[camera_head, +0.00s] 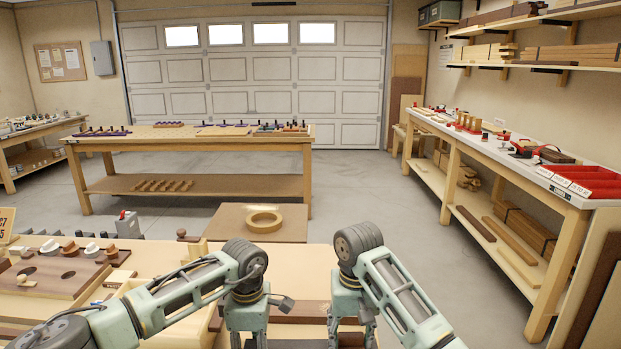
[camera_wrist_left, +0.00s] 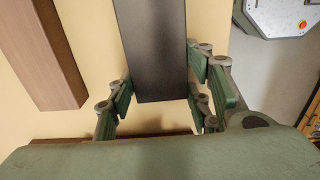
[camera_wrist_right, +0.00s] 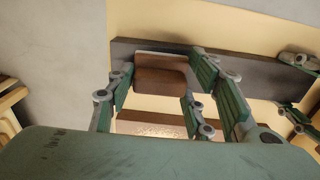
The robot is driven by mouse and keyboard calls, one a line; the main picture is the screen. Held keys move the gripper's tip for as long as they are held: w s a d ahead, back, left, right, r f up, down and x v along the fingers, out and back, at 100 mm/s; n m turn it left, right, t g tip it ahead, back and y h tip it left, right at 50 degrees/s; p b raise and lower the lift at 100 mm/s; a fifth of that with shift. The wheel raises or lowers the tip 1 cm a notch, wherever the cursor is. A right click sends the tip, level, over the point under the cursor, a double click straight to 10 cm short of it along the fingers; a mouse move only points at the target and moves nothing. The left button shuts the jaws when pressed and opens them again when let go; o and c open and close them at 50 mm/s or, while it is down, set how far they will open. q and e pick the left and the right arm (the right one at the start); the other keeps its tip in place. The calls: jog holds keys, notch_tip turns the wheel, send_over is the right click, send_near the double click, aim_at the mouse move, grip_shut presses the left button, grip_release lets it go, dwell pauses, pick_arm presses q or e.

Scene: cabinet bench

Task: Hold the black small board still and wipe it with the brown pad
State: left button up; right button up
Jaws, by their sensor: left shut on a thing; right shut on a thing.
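The black small board (camera_wrist_left: 152,45) runs between the fingers of my left gripper (camera_wrist_left: 163,102) in the left wrist view, and that gripper is shut on its near end. In the right wrist view the dark board (camera_wrist_right: 265,72) lies across the upper part. My right gripper (camera_wrist_right: 152,98) is shut on the brown pad (camera_wrist_right: 160,80), which has a pale strip along its far edge. The pad overlaps the board in that view; I cannot tell whether they touch. In the head view both grippers point down at the bench's near edge, and their fingertips are largely cut off.
A brown plank (camera_wrist_left: 40,50) lies beside the board on the bench. To the left stand a holed wooden board (camera_head: 60,275) and several small pieces.

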pick_arm(q)
jog(key=shift+a, duration=0.1)
pick_arm(e)
jog(key=shift+d+r, duration=0.1)
jog(key=shift+d, duration=2)
jog(key=shift+r, duration=0.1)
pick_arm(q)
jog(key=o, duration=1.1)
pick_arm(e)
notch_tip(320, 180, up, 11)
pick_arm(q)
jog(key=shift+r+p, duration=1.85)
jog(key=shift+r, duration=1.65)
pick_arm(e)
notch_tip(320, 180, up, 4)
jog(key=shift+f, duration=0.25)
